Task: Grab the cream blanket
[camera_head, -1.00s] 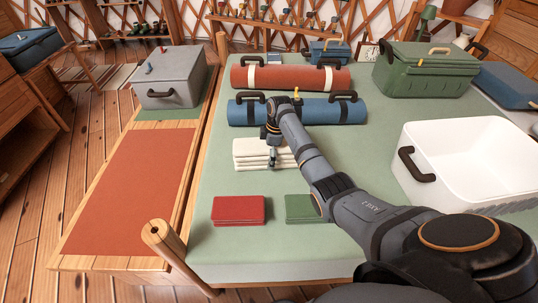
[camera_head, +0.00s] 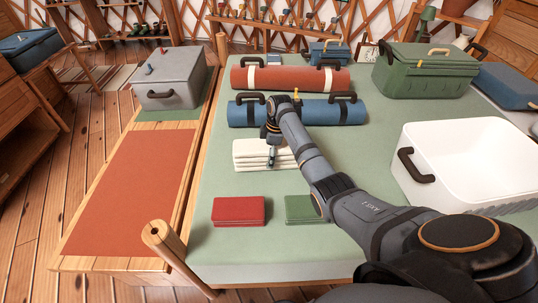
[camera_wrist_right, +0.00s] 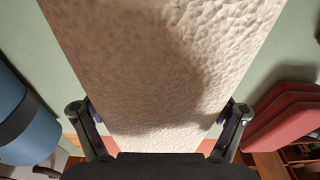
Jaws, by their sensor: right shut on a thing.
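The cream blanket (camera_head: 252,155) is a folded, layered stack on the green mattress top, between the blue roll and the red folded cloth. My right gripper (camera_head: 271,158) reaches down onto its right part and is shut on it. In the right wrist view the cream blanket (camera_wrist_right: 165,70) fills the middle with its dimpled surface, and the fingers of my right gripper (camera_wrist_right: 160,118) stand at its two sides. The arm hides part of the blanket's right end in the head view. My left gripper is not in view.
A blue roll (camera_head: 240,113) with dark handles lies just behind the blanket, with a rust roll (camera_head: 290,78) beyond. A red folded cloth (camera_head: 238,210) and a green one (camera_head: 300,208) lie in front. A white bin (camera_head: 460,150) and a green case (camera_head: 425,72) stand at right.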

